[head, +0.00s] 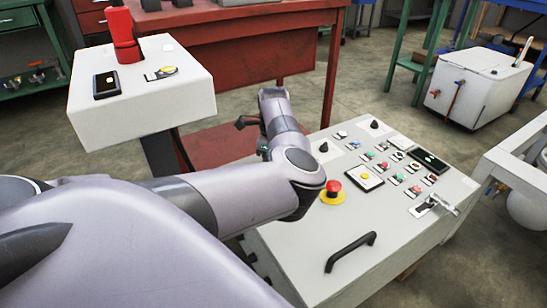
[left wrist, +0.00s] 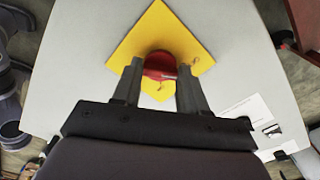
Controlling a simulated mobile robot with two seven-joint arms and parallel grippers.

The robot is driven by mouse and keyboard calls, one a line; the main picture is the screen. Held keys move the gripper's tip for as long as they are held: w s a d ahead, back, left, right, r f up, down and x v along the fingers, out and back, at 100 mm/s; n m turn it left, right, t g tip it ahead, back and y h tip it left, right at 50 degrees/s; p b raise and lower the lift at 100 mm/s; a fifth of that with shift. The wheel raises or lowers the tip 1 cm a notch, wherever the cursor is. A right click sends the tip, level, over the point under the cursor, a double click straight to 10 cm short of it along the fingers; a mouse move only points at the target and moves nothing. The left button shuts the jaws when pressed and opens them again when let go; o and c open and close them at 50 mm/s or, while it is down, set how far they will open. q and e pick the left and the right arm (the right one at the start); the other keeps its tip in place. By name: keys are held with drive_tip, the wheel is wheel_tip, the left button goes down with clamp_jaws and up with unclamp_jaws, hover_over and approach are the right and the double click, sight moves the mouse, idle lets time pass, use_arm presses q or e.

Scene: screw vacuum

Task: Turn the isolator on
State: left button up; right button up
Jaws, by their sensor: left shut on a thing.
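In the left wrist view, the isolator is a red knob (left wrist: 159,60) on a yellow square plate (left wrist: 165,22), which appears turned like a diamond on a pale panel face. My left gripper (left wrist: 160,75) is shut on the red knob, with one dark finger on each side of it. The fingers hide part of the knob, so its exact turn is hard to tell. In the head view my left arm reaches across from the left, and its links hide the isolator. My right gripper is not in view.
In the head view a sloped control panel (head: 310,262) carries a red emergency button (head: 333,188), several small buttons and a black handle (head: 351,251). A white pedestal box (head: 140,118) with a red part on top (head: 122,28) stands left. A red workbench (head: 225,60) is behind.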

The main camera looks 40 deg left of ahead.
use_arm(q)
drive_tip(key=m+p, duration=0.1)
drive_tip(key=m, duration=0.2)
drive_tip(key=shift+r+m+p, duration=0.15)
drive_tip(key=shift+m+p, duration=0.2)
drive_tip(key=shift+m, duration=0.05)
drive_tip(key=shift+m+p, duration=0.5)
drive_tip(key=shift+m, duration=0.9)
drive_tip(key=shift+m+p, duration=0.4)
drive_tip(key=shift+p, duration=0.05)
drive_tip(key=shift+m+p, duration=0.5)
drive_tip(key=shift+m, duration=0.4)
drive_tip(key=m+p, duration=0.1)
drive_tip(key=m, duration=0.1)
drive_tip(key=shift+m, duration=0.3)
drive_tip(key=shift+m+p, duration=0.8)
drive_tip(key=shift+m, duration=0.3)
drive_tip(key=shift+m+p, duration=0.4)
drive_tip(key=shift+m, duration=0.4)
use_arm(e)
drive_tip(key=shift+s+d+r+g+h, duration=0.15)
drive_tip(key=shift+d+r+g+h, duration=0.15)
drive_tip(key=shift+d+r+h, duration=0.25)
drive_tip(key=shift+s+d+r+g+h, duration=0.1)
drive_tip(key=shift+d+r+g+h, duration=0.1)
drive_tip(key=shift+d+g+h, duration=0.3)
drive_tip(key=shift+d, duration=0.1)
